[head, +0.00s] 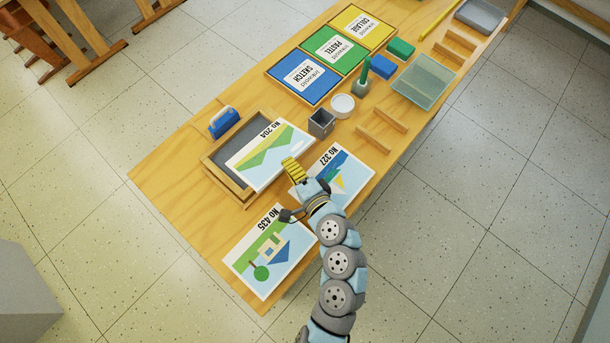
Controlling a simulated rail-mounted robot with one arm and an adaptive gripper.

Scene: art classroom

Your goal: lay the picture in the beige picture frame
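The beige picture frame (225,182) lies on the wooden table, with its dark grey inside partly bare at the left. The picture No 204 (262,160), a green landscape, lies across the frame's right part and covers its right rim. Whether it touches the rim or is held above it, I cannot tell. My gripper (291,194) is at the picture's lower right edge. A yellow ribbed part (293,170) at its end overlaps the picture's corner. Its fingers are too small and overlapped to tell whether they are open or shut on the picture.
Picture No 327 (347,172) lies partly under my arm, and No 435 (270,252) at the table's near end. A blue-handled block (223,122) stands by the frame's upper left. A grey cup (321,123) and white round dish (342,105) stand at the right.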

